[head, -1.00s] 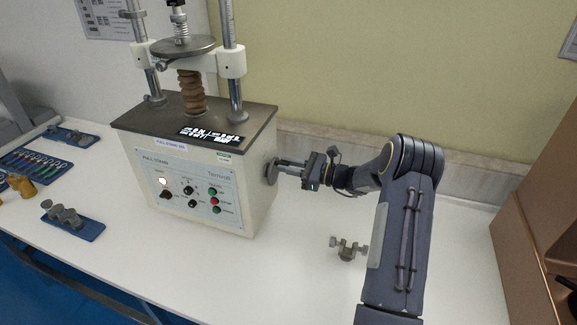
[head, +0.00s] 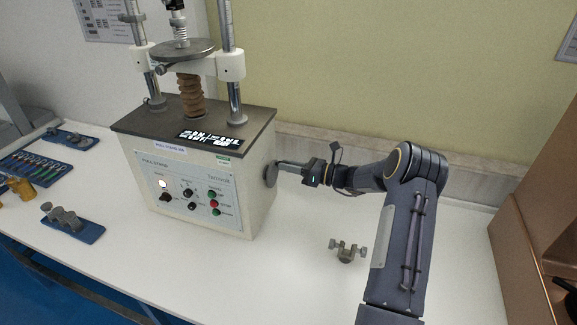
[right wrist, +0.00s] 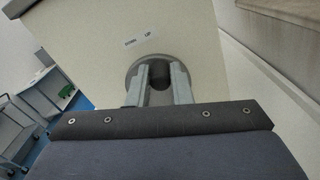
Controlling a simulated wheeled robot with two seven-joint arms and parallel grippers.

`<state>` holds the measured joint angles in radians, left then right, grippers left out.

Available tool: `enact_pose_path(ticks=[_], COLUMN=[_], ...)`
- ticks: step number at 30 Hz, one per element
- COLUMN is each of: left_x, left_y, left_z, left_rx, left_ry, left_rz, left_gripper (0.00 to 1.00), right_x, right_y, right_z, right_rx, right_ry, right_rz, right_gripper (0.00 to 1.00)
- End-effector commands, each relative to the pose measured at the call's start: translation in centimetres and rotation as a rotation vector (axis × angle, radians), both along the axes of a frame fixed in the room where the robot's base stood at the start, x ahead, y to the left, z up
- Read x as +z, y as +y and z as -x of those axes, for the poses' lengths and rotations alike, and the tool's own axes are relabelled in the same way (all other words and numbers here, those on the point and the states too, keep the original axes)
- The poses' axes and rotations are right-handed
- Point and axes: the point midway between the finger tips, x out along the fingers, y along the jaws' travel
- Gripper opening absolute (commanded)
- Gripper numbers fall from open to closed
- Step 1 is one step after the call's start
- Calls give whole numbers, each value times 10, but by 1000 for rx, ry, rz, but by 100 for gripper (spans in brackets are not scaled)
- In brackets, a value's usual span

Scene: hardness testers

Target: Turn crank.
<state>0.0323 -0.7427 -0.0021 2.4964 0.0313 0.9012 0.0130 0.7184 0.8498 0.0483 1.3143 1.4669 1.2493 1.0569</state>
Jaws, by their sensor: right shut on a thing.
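The crank is a round grey disc (head: 270,173) on the right side of the white tester box (head: 245,205). My right gripper (head: 281,167) reaches it from the right, with its fingers at the disc. In the right wrist view the two fingers (right wrist: 158,84) straddle a dark grip in the middle of the grey disc (right wrist: 135,72), and the gripper is shut on it. Small labels reading DOWN and UP sit on the box above the disc. The fingers and my wrist hide part of the crank. My left gripper is not in view.
A small metal clamp-like part (head: 348,251) lies on the white table (head: 290,285), left of my right forearm. Blue trays (head: 88,233) with metal pieces lie to the left. A brown box (head: 530,190) stands at the right edge.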

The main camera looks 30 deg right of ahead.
Motion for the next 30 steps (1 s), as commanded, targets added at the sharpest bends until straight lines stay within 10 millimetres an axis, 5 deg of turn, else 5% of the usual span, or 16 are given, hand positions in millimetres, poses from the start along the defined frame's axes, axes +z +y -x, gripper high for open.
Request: enact_pose_path(ticks=[27,28,30], left_x=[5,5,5], left_y=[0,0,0], left_z=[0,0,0], left_rx=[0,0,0], left_ry=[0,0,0], left_rz=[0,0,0], left_gripper=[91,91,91], right_x=[-5,-5,-5], right_y=[-5,-5,-5], right_z=[-3,-3,-3], right_rx=[-1,-1,-1], right_ry=[129,128,128], right_rz=[-149,-148,-148], right_gripper=[0,23,32])
